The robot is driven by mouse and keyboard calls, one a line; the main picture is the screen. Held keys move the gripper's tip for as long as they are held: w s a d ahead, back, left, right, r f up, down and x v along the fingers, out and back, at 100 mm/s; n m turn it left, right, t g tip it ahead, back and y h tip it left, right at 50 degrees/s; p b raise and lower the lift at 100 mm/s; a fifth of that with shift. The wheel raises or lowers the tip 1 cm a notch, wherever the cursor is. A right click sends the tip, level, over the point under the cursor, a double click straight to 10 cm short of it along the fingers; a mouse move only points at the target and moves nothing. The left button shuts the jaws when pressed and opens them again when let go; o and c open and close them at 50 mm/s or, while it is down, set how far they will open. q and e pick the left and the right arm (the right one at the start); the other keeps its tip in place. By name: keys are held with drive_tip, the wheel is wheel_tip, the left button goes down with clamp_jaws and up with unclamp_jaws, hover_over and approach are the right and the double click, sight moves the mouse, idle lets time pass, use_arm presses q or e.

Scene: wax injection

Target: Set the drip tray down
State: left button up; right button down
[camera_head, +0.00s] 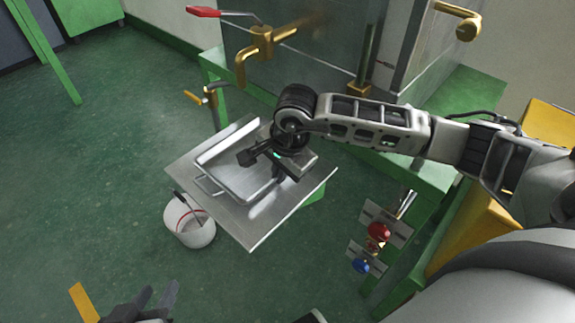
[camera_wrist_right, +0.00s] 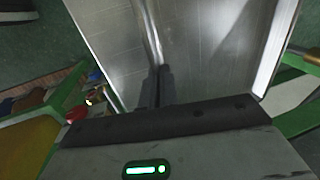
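The drip tray (camera_head: 238,183) is a shallow rectangular metal pan with a wire handle on its near left side. In the head view it lies over the flat metal plate (camera_head: 255,228); I cannot tell whether its whole base touches. My right gripper (camera_head: 268,166) reaches down at the tray's right side and hides part of it. In the right wrist view, my right fingers (camera_wrist_right: 157,86) are close together on the tray's wall (camera_wrist_right: 149,38). My left gripper (camera_head: 152,302) is partly in view at the bottom left, away from the tray; its opening is unclear.
A white bucket (camera_head: 190,228) with a tool in it stands on the floor beside the plate's left corner. Brass taps (camera_head: 261,42) and a red-handled lever (camera_head: 203,12) are above, behind the plate. Red (camera_head: 379,232) and blue (camera_head: 361,266) knobs are at the right.

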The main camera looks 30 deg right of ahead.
drive_tip(key=shift+w+d, duration=0.3)
drive_tip(key=shift+d, duration=0.4)
drive_tip(key=shift+f, duration=0.3)
use_arm(q)
drive_tip(key=shift+w+d, duration=0.15)
drive_tip(key=shift+w, duration=0.25)
drive_tip(key=shift+r, duration=0.1)
use_arm(e)
drive_tip(key=shift+f, duration=0.1)
drive_tip(key=c, duration=1.7)
unclamp_jaws()
use_arm(q)
drive_tip(key=shift+s, duration=0.2)
